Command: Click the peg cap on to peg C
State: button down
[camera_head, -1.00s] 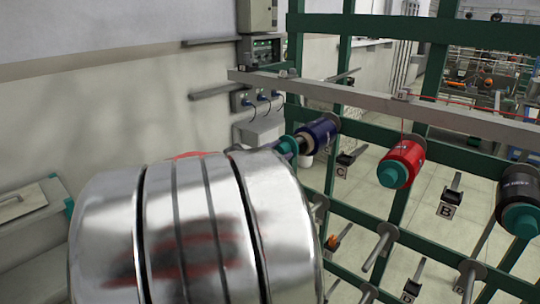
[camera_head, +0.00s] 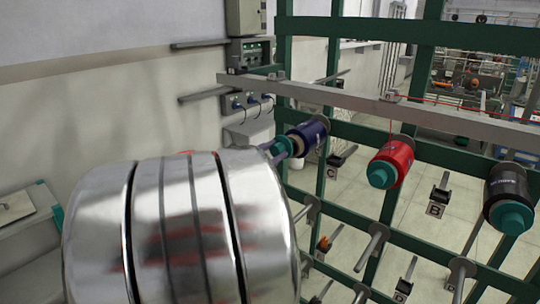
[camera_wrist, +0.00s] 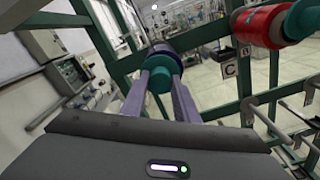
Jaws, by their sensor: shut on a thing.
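A teal peg cap (camera_head: 283,146) shows at the near end of the dark blue bobbin (camera_head: 313,131), on the upper left of the rack. My gripper (camera_wrist: 160,74) is shut on the cap (camera_wrist: 159,80), with one finger on either side of it. In the wrist view the blue bobbin (camera_wrist: 162,52) lies straight behind the cap. In the head view a pale core end shows between cap and blue winding. The fingers partly hide the peg end, so I cannot tell whether the cap is seated. A label C (camera_head: 332,172) is below the bobbin.
A red bobbin (camera_head: 394,158) and a black bobbin (camera_head: 509,187), both with teal caps, are to the right. Empty pegs (camera_head: 371,246) stick out below. A grey rail (camera_head: 345,99) crosses above. Wall boxes (camera_head: 246,102) are at the left.

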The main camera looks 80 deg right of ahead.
jog(key=shift+x, duration=1.1)
dwell(0.3)
jog(key=c, duration=1.3)
grip_release()
jog(key=shift+w+a, duration=0.1)
jog(key=shift+a, duration=0.05)
jog(key=v, duration=1.3)
jog(key=shift+w+a, duration=0.15)
jog(key=shift+a, duration=0.1)
